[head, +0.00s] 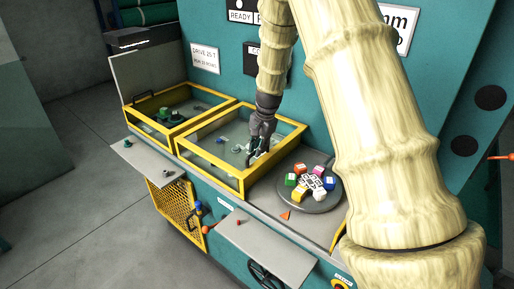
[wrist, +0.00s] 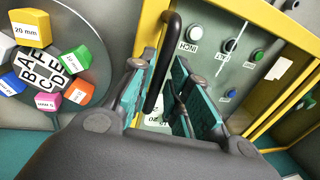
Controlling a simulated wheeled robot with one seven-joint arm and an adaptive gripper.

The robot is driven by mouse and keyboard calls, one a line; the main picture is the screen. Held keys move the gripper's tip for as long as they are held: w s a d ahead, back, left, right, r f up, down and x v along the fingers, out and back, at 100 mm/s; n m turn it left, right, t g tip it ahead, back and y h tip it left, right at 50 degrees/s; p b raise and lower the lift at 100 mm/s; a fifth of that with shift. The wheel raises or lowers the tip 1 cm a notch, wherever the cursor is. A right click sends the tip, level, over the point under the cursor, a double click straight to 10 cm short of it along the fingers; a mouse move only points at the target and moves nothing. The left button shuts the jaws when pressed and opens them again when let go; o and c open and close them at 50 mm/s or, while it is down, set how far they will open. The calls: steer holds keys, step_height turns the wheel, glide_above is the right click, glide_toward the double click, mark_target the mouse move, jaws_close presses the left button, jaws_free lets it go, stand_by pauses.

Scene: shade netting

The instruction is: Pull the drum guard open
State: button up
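My gripper (head: 258,146) is over the right yellow-framed box (head: 243,185) on the machine's deck, fingers pointing down. In the wrist view my gripper (wrist: 166,88) has its teal-padded fingers apart. A black bar handle (wrist: 158,62) stands between or just beyond them; I cannot tell whether either finger touches it. The handle is by the box's yellow frame (wrist: 208,10). A yellow mesh panel (head: 177,208) is on the machine's front, below the boxes. Which of these is the drum guard is not marked.
A round grey plate (head: 318,203) with several coloured labelled blocks sits right of the box. Buttons, one marked INCH (wrist: 194,32), are inside the box. Another yellow-framed box (head: 150,128) has a raised grey lid (head: 146,72). Grey shelves (head: 262,250) jut out in front.

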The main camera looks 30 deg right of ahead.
steer(key=shift+o, duration=0.7)
steer(key=shift+r, duration=0.1)
step_height(320, 180, up, 12)
steer(key=s, duration=0.2)
steer(key=shift+d+f, duration=0.25)
steer(key=shift+d, duration=0.15)
steer(key=shift+s, duration=0.1)
